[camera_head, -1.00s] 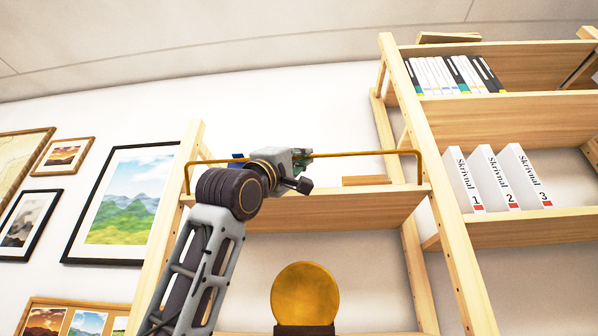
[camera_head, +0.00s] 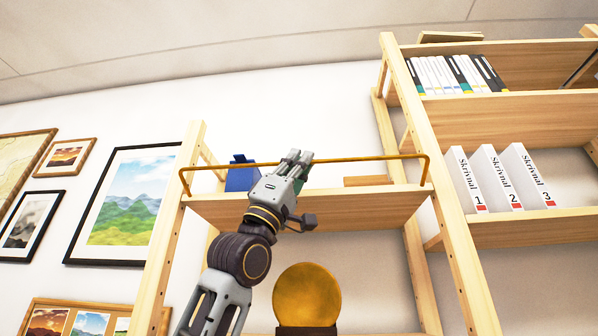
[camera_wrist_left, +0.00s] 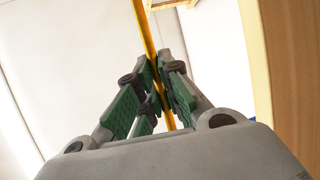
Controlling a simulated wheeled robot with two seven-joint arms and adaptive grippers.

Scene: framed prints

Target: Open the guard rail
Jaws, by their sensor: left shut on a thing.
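The guard rail (camera_head: 365,157) is a thin orange-yellow bar. It runs across the front of the top shelf (camera_head: 330,203) of the lower wooden rack, with bent ends at both posts. My left gripper (camera_head: 301,158) reaches up from below and is shut on the rail near its middle. In the left wrist view the rail (camera_wrist_left: 147,30) passes between the green-padded fingers (camera_wrist_left: 158,92). My right gripper is not in view.
A blue object (camera_head: 240,175) and a flat wooden piece (camera_head: 368,181) are on the shelf behind the rail. A golden disc (camera_head: 306,295) stands below. A taller rack with white binders (camera_head: 497,180) is at the right. Framed prints (camera_head: 122,205) hang at the left.

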